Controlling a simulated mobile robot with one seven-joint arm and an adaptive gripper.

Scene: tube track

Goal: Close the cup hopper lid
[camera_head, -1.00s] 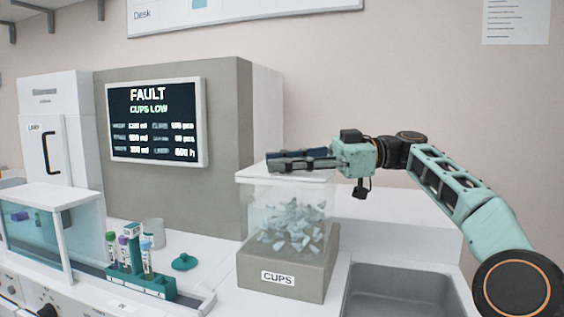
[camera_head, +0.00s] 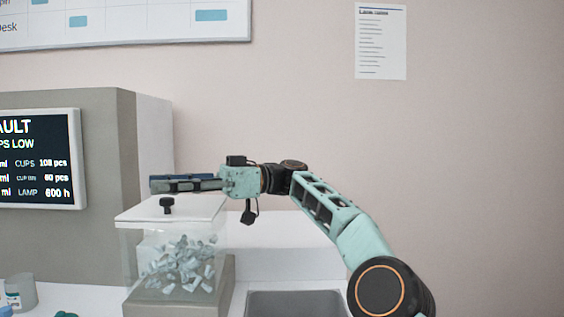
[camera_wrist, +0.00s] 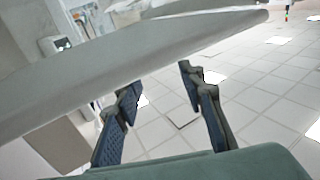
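The cup hopper is a clear box of small pale cups (camera_head: 182,262) on a grey-brown base. Its white lid (camera_head: 140,214) with a black knob (camera_head: 167,204) lies over the top and looks nearly level. I cannot tell whether it sits fully down. My gripper (camera_head: 153,185) points left, just above or behind the lid in the head view; contact is unclear. In the wrist view, my gripper (camera_wrist: 160,78) has its two blue-padded fingers apart with nothing between them. A large white slab (camera_wrist: 130,65), probably the lid, crosses close in front of the fingers.
A grey machine with a fault screen (camera_head: 40,158) stands left of the hopper. A sink (camera_head: 295,303) lies in the counter to the right. A grey cup (camera_head: 20,291) stands at lower left. The wall on the right is bare except for a paper sheet (camera_head: 381,41).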

